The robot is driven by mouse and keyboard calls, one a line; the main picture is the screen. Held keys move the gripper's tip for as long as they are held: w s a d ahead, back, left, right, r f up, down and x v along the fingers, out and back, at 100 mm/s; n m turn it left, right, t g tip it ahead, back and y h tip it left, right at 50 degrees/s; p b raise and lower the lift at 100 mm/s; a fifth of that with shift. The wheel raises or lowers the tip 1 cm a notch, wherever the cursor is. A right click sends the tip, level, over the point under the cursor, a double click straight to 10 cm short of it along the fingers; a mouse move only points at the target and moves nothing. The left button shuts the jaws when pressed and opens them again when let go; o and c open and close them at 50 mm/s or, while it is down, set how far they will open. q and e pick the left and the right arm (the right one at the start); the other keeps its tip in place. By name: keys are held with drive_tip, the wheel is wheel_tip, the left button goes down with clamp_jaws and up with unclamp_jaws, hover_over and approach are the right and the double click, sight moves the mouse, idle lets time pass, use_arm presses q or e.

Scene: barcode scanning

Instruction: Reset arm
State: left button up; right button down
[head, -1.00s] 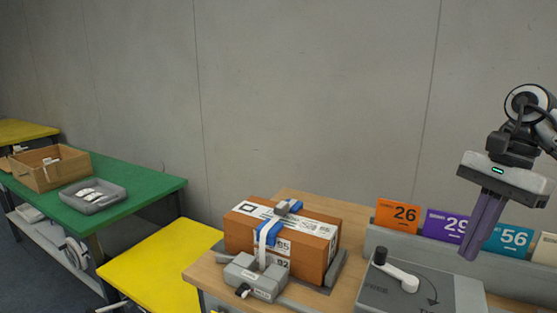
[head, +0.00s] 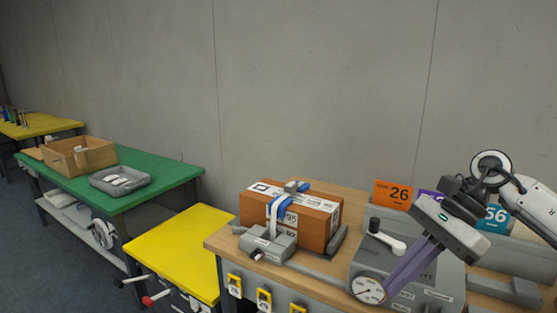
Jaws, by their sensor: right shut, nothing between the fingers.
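My right gripper (head: 398,278) is at the right of the head view, its fingers pointing down and to the left. It is shut with nothing between its fingers. It appears in front of the grey box with the crank handle (head: 387,236) and the round dial (head: 368,290); I cannot tell if it touches them. My left gripper is not in view. An orange-brown carton (head: 322,225) with labels sits on the wooden table (head: 226,241), with a blue and white strap over it and a grey clamp block (head: 268,245) in front.
Orange (head: 393,194), purple and teal number cards stand behind my right gripper, the latter two partly covered. Yellow tags (head: 264,299) line the table's front edge. At left are a yellow table (head: 178,252) and a green table (head: 168,180) with a wooden crate (head: 80,157) and grey tray (head: 120,181).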

drive_tip(key=s+a+f+m+t+y, duration=0.1)
drive_tip(key=a+m+t+y, duration=0.2)
drive_tip(key=a+m+y, duration=0.45)
drive_tip(key=s+a+f+m+t+y, duration=0.1)
drive_tip(key=a+f+m+t+y, duration=0.3)
drive_tip(key=a+m, duration=0.7)
drive_tip(key=s+d+f+m+t+h, duration=0.1)
drive_tip(key=d+f+m+t+h, duration=0.55)
drive_tip(key=m, duration=0.65)
drive_tip(key=s+d+f+m+t+h, duration=0.1)
drive_tip(key=d+f+m+t+h, duration=0.15)
drive_tip(key=f+m+h, duration=0.65)
drive_tip(key=s+d+f+m+g, duration=0.2)
drive_tip(key=s+f+m+g, duration=0.1)
drive_tip(key=s+f+m, duration=0.4)
drive_tip(key=s+d+f+m+g, duration=0.2)
drive_tip(key=s+f+m+g, duration=0.1)
drive_tip(key=s+f+m, duration=0.4)
drive_tip(key=s+f, duration=0.3)
drive_tip(key=s, duration=0.1)
drive_tip(key=shift+d+h, duration=0.2)
drive_tip(key=shift+h, duration=0.2)
drive_tip(key=shift+w, duration=0.1)
